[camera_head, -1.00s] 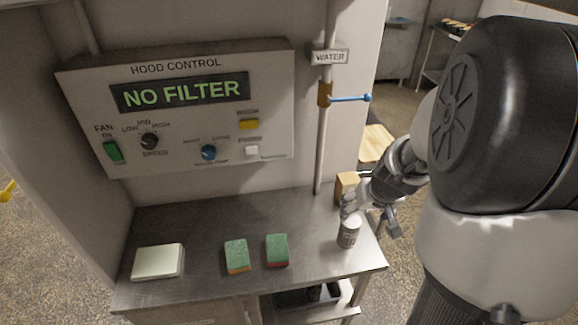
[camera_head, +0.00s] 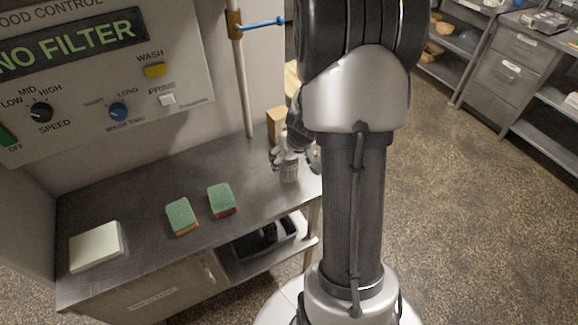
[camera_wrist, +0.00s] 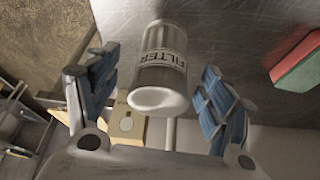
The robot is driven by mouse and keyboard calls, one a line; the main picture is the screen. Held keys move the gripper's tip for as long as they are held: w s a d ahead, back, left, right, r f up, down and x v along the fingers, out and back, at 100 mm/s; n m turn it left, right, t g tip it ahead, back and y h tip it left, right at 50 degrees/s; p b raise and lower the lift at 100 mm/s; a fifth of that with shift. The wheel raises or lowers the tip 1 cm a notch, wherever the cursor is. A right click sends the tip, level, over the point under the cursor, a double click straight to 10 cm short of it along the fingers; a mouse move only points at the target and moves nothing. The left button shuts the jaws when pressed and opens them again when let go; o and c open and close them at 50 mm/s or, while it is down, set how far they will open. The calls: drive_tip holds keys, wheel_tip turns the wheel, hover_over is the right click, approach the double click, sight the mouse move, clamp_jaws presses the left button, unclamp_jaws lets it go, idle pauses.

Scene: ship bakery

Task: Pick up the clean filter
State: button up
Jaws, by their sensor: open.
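A pale grey cylinder labelled "FILTER" (camera_wrist: 160,68) stands on the steel counter near its right end. In the head view the filter (camera_head: 289,172) is partly hidden by my gripper (camera_head: 291,155). In the wrist view my gripper (camera_wrist: 155,105) is open, with one blue-padded finger on each side of the filter. Gaps show between the fingers and the filter. I cannot tell from its look whether the filter is clean. The hood control panel (camera_head: 100,75) above the counter reads "NO FILTER", cut off at the left.
Two green-topped sponges (camera_head: 182,216) (camera_head: 221,199) and a pale square pad (camera_head: 96,246) lie on the counter (camera_head: 145,205). A wooden block (camera_head: 276,124) stands behind the filter. A dark tray (camera_head: 262,240) sits on the shelf below. The floor at right is open.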

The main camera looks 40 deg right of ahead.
drive_tip(key=b+x, duration=0.1)
drive_tip(key=x, duration=0.3)
drive_tip(key=shift+a+f+b, duration=0.1)
drive_tip(key=shift+f+b, duration=0.15)
drive_tip(key=shift+b, duration=0.1)
drive_tip(key=shift+c, duration=0.3)
drive_tip(key=shift+r, duration=0.1)
drive_tip(key=c, duration=1.3)
